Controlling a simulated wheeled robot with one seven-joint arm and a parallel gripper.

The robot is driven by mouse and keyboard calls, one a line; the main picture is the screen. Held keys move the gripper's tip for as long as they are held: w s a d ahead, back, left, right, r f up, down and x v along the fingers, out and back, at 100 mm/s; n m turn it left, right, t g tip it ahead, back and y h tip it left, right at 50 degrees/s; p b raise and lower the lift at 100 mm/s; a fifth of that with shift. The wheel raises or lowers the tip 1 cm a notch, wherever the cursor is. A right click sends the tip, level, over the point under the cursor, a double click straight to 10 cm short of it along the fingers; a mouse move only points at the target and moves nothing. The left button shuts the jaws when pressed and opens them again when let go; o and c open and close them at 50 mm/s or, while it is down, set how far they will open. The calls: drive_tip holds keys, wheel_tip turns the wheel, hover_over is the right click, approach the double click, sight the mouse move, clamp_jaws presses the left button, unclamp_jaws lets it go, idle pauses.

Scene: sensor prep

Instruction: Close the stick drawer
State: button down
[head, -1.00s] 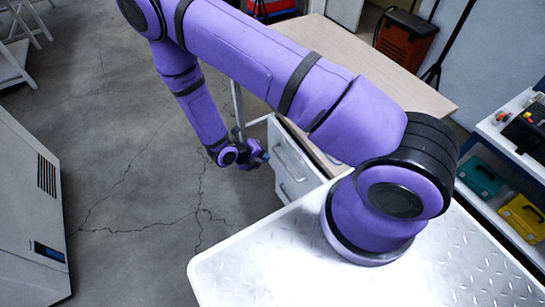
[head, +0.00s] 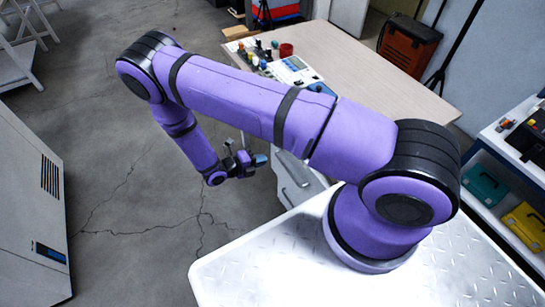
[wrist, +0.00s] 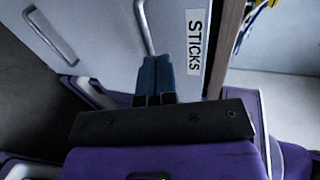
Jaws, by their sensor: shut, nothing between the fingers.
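The stick drawer's grey front (wrist: 105,30), labelled STICKS (wrist: 194,42), fills much of the wrist view. A metal bar handle (wrist: 145,28) is on it, left of the label. My gripper (wrist: 155,72) has its blue fingertips together, with nothing between them, in front of this panel below the handle in the picture. I cannot tell whether they touch it. In the head view my gripper (head: 261,160) is beside the grey drawer unit (head: 300,185). My arm hides the unit's upper part, so how far the drawer stands out is not clear.
A second handle (wrist: 50,35) shows at the wrist view's upper left. The wooden table (head: 370,80) carries a device (head: 294,70) and small bottles. A white diamond-plate surface (head: 290,260) is in front.

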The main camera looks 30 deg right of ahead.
hover_over(282, 155)
drive_tip(key=s+a, duration=0.3)
drive_tip(key=s, duration=0.1)
wheel_tip(282, 155, down, 3)
drive_tip(key=shift+w+d+r, duration=0.1)
drive_tip(key=shift+d, duration=0.05)
